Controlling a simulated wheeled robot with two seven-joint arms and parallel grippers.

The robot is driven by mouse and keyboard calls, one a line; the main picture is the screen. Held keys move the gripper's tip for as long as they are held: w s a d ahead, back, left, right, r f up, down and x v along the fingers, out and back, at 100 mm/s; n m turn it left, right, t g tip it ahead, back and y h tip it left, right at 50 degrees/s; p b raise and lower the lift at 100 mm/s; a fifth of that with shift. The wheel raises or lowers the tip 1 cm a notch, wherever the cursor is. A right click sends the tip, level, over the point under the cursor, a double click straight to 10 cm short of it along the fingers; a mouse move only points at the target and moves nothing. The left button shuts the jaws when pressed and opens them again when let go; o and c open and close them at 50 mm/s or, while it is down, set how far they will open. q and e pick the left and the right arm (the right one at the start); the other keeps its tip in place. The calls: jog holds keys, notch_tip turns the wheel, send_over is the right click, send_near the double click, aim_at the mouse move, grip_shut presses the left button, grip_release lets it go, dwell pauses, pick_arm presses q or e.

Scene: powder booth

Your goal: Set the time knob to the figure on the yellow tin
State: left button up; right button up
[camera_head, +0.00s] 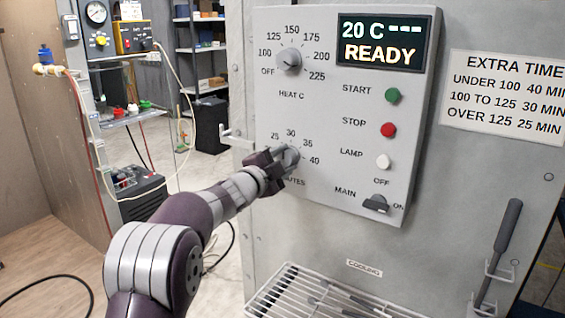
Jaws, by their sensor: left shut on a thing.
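The time knob (292,155) is a grey dial low on the control panel, above the partly covered word MINUTES, with figures 25, 30, 35 and 40 around it. My left gripper (284,160) reaches in from the left and is shut on this knob. The fingers cover part of the knob and scale, and I cannot tell which figure it points to. I cannot make out a yellow tin in this view. My right gripper is not in view.
The heat knob (289,60) sits above. The display (382,43) reads 20 C, dashes and READY. Green (392,96), red (388,130) and white (384,161) buttons and the main switch (376,204) are to the right. A wire rack (300,293) projects below.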

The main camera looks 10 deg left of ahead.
pick_arm(q)
jog(key=o, duration=1.1)
jog(key=shift+c, duration=0.2)
jog(key=b+v, duration=0.1)
jog(key=v, duration=1.1)
jog(key=shift+s, duration=0.35)
jog(key=shift+a, duration=0.1)
